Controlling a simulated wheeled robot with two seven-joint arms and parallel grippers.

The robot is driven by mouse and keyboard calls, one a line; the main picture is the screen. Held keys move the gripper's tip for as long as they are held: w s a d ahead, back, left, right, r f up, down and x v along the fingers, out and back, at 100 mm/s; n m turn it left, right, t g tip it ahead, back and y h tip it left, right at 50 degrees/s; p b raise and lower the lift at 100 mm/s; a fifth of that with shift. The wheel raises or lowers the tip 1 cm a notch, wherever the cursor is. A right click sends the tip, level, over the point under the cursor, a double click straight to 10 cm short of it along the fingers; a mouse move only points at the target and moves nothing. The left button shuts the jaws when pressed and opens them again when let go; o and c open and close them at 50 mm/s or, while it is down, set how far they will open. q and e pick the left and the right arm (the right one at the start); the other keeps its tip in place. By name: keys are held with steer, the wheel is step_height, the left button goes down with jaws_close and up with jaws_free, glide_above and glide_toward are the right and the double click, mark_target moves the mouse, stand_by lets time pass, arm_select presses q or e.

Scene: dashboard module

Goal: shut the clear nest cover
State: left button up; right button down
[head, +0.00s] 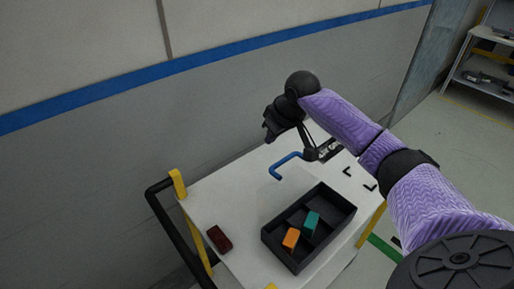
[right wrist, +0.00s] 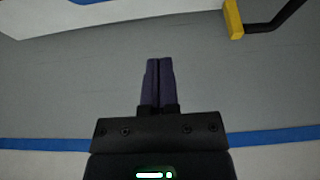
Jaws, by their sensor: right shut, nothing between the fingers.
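A blue bent handle (head: 285,165) stands out above the back part of the white trolley top; it seems to belong to the clear nest cover. The cover's panel itself cannot be made out, so I cannot tell its angle. My right gripper (head: 268,137) is above and to the left of the blue handle in the head view, apart from it. Its purple fingers (right wrist: 159,82) are pressed together and empty in the right wrist view, against the grey wall. My left gripper is not in view.
A black divided tray (head: 337,221) on the trolley (head: 205,196) holds an orange block (head: 290,239) and a teal block (head: 311,223). A dark red block (head: 219,239) lies left of it. A black rail (head: 170,222) runs along the left edge. A wall stands behind.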

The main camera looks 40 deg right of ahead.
mark_target(288, 178)
steer(key=b+x, duration=0.3)
steer(key=x, duration=0.7)
steer(key=s+p, duration=0.1)
steer(key=s, duration=0.1)
steer(key=s+r+p, duration=0.1)
steer(key=s, duration=0.1)
steer(key=shift+s+d+r, duration=0.1)
steer(key=shift+d+r, duration=0.05)
steer(key=shift+d, duration=0.05)
